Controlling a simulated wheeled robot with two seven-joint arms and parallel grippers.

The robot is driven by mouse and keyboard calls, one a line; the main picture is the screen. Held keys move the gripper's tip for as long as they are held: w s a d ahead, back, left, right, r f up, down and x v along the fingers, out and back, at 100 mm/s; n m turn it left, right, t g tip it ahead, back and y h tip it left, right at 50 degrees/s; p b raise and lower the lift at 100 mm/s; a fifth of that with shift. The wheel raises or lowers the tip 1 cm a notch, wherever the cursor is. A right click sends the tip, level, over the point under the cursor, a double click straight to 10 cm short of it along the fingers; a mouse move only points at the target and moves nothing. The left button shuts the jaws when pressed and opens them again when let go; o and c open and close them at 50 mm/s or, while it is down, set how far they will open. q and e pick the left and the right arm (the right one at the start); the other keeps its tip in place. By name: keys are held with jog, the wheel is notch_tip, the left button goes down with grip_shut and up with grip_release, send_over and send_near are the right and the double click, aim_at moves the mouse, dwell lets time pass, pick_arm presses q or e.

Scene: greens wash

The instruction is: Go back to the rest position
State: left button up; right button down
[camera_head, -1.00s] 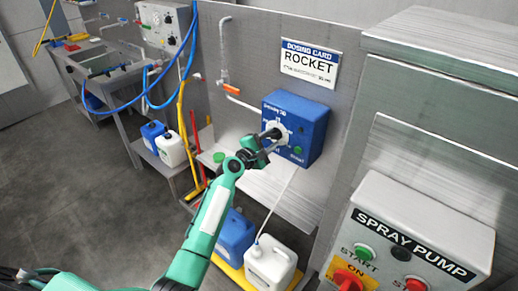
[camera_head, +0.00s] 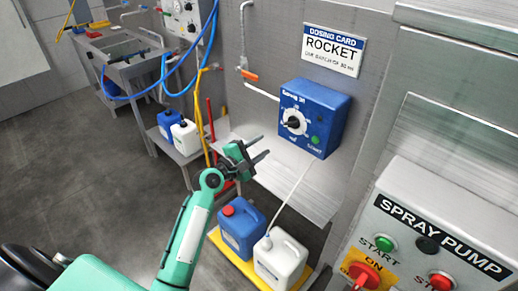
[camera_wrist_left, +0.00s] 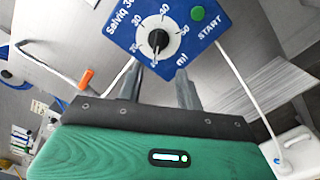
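My left gripper (camera_head: 258,160) is open and empty, in front of and apart from the blue dosing box (camera_head: 309,118), to its lower left. The box has a white dial with a dark knob (camera_head: 293,122) and a green START button (camera_head: 315,140). In the left wrist view the two fingers (camera_wrist_left: 157,90) stand apart below the dial (camera_wrist_left: 158,44), with nothing between them. My left arm reaches in from the bottom left of the head view. My right gripper is not seen.
A dosing card (camera_head: 332,49) reading ROCKET hangs above the box. A blue canister (camera_head: 240,232) and a white canister (camera_head: 279,262) stand on a yellow tray (camera_head: 228,259) below. The spray pump panel (camera_head: 440,225) is at right. A sink (camera_head: 128,67) with blue hoses is at back left.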

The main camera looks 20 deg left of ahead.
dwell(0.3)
pick_arm(q)
jog(key=s+f+m+g+y+b, duration=0.1)
jog(key=s+f+m+g, duration=0.15)
jog(key=f, duration=0.95)
jog(key=s+d+f+m+g+y, duration=0.1)
jog(key=s+f+m+g, duration=0.15)
jog(key=f, duration=1.05)
jog(key=s+f+m+g+y+b, duration=0.1)
jog(key=s+f+g, duration=0.15)
jog(key=f, duration=0.95)
jog(key=s+f+m+g+y+b, duration=0.1)
jog(key=s+f+m+g+y, duration=0.35)
jog(key=s+f, duration=1.35)
jog(key=s+f+m+g, duration=0.1)
jog(key=s+f+m, duration=0.3)
jog(key=s, duration=0.6)
jog(key=s+f+m+g+h+b, duration=0.1)
jog(key=s+f+m, duration=0.3)
jog(key=s, duration=0.6)
jog(key=s+f+m+g, duration=0.2)
jog(key=s+f+m, duration=0.2)
jog(key=s+f, duration=0.4)
jog(key=s, duration=0.3)
jog(key=shift+a, duration=0.3)
jog(key=shift+f, duration=0.1)
